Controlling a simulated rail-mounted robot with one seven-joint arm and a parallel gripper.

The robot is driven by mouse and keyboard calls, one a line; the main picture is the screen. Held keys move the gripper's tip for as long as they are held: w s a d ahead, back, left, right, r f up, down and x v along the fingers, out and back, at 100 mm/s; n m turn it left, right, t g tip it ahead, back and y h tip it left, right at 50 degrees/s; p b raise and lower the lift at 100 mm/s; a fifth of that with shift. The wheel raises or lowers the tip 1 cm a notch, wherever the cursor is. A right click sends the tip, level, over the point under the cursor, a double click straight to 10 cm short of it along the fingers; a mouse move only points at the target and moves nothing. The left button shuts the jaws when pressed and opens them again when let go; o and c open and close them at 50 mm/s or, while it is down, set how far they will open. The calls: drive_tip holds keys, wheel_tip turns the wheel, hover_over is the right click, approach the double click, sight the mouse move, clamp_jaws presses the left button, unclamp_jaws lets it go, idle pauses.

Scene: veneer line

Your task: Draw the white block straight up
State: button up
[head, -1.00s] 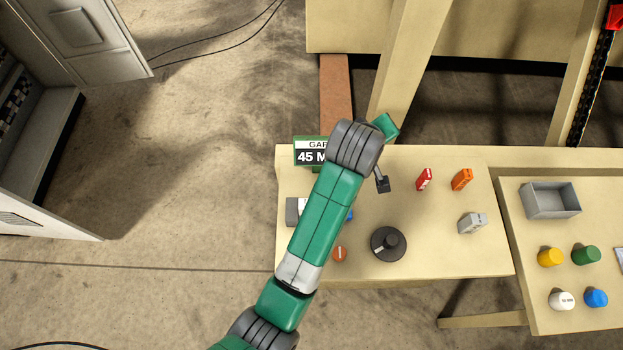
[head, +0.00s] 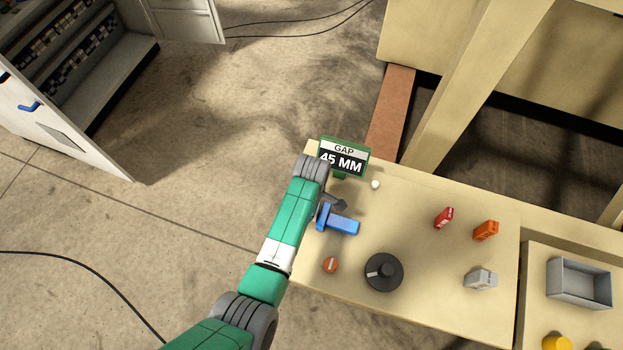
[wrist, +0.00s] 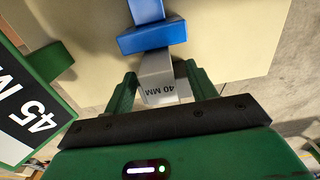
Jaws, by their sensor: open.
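The white block, a pale grey-white piece marked "40 MM" (wrist: 158,74), shows in the wrist view between the two green fingers of my gripper (wrist: 161,68). The fingers are open, one on each side of the block; I cannot tell if either touches it. A blue T-shaped piece (wrist: 152,38) adjoins the far end of the block, and in the head view it lies on the bench (head: 343,224). In the head view my green arm hides the block and most of my gripper.
A green-framed gap sign reading "45 MM" (head: 343,160) stands close by at the bench's back left. A small white ball (head: 375,184), black knob (head: 383,272), orange button (head: 330,264), red piece (head: 443,217), orange piece (head: 486,230) and grey piece (head: 480,278) are on the bench.

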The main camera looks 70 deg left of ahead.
drive_tip(key=shift+f, duration=0.9)
clamp_jaws()
drive_tip(key=shift+r+p, duration=4.4)
drive_tip(key=shift+r, duration=0.3)
drive_tip(key=shift+r+p, duration=0.45)
drive_tip(key=shift+r, duration=0.85)
